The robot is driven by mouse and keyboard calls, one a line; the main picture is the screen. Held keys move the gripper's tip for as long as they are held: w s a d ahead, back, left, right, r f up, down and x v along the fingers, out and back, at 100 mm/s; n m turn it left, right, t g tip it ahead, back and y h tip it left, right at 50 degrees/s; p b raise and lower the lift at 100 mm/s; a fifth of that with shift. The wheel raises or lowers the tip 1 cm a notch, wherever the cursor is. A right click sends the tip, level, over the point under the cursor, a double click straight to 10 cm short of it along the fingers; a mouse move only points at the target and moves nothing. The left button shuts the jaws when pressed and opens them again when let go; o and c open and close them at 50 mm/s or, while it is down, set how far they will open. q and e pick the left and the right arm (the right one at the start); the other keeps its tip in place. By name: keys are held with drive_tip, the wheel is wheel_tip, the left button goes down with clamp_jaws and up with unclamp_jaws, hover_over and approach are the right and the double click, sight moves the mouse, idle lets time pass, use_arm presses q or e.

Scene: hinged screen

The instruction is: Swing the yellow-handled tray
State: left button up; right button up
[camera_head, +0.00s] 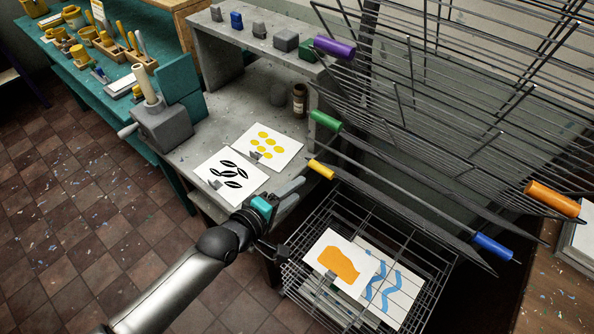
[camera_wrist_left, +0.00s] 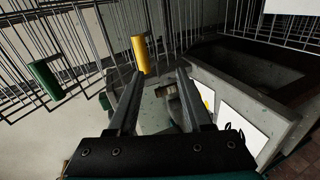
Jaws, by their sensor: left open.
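The yellow handle (camera_head: 321,169) is a short cylinder at the near left corner of a dark wire tray (camera_head: 400,205) in the hinged rack. It also shows upright in the left wrist view (camera_wrist_left: 139,53), just beyond the left-hand fingertip. My left gripper (camera_head: 299,190) is open and empty, just below and left of the yellow handle in the head view. The two fingers in the left wrist view (camera_wrist_left: 160,75) stand apart with nothing between them. I cannot tell whether a finger touches the handle. My right gripper is not in view.
Green (camera_head: 325,121), purple (camera_head: 335,47), blue (camera_head: 493,247) and orange (camera_head: 552,200) handles sit on other rack corners. A lower wire basket (camera_head: 435,262) holds prints. A grey bench (camera_head: 190,150) with two prints stands left. Tiled floor (camera_head: 90,220) is open at left.

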sight(319, 171)
use_arm(q)
drive_tip(key=w+d+b, duration=0.5)
drive_tip(key=w+b, duration=0.1)
drive_tip(key=shift+d+f+h+b, duration=0.15)
drive_tip(key=shift+d+h+b, duration=0.1)
drive_tip(key=shift+h+b, duration=0.1)
drive_tip(key=shift+w+r, duration=0.1)
drive_tip(key=shift+r, duration=0.1)
drive_tip(key=shift+c, duration=1)
clamp_jaws()
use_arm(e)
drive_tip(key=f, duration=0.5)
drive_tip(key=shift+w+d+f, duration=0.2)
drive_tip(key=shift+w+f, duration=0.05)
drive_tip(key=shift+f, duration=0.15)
